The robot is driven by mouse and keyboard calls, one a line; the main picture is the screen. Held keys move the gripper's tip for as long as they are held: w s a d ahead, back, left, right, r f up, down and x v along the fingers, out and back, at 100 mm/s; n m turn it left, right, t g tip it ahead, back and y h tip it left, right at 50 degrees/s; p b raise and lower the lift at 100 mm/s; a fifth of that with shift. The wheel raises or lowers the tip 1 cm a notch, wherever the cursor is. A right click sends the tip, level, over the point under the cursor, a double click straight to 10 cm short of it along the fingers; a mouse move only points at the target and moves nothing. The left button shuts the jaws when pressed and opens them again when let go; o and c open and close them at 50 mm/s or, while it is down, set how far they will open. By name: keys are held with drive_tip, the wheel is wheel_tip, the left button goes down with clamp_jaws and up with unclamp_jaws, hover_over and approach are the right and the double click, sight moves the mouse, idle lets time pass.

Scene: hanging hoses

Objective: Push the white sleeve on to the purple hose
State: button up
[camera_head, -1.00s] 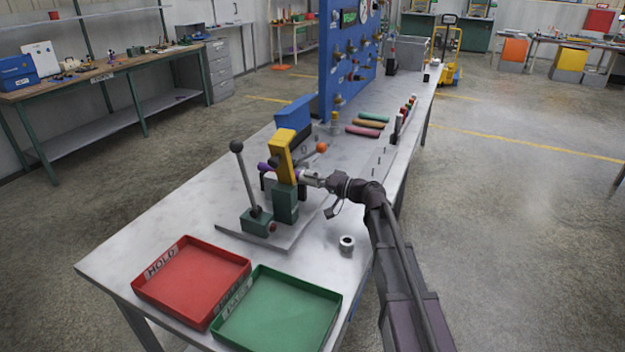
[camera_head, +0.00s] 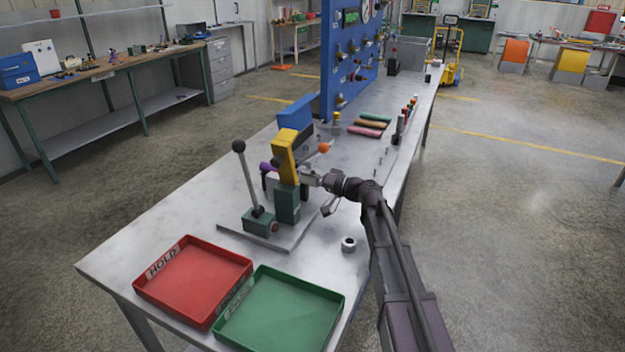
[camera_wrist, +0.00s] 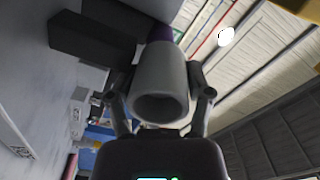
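The white sleeve (camera_wrist: 160,85), a pale cup-like tube, is between the two fingers of my gripper (camera_wrist: 160,98) in the wrist view, its open end facing the camera. The purple hose (camera_wrist: 161,33) shows just beyond the sleeve's far end. How far the hose sits inside it is hidden. In the head view the purple hose (camera_head: 266,167) sticks out left of the yellow clamp block (camera_head: 284,154). My gripper (camera_head: 309,176) is at the clamp's right side, with little of the sleeve visible.
A lever with a black knob (camera_head: 239,147) stands on the green-based fixture. A red tray (camera_head: 195,278) and a green tray (camera_head: 280,310) lie at the bench's near end. A small white ring (camera_head: 349,244) lies on the bench. Coloured tubes (camera_head: 370,124) lie farther back.

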drive_tip(key=o, duration=0.3)
drive_tip(key=shift+s, duration=0.1)
drive_tip(key=shift+d, duration=0.15)
drive_tip(key=shift+s+d, duration=0.1)
drive_tip(key=shift+s, duration=0.05)
drive_tip(key=shift+s+d, duration=0.25)
drive_tip(key=shift+d, duration=0.45)
drive_tip(key=v, duration=1)
drive_tip(key=shift+d, duration=0.2)
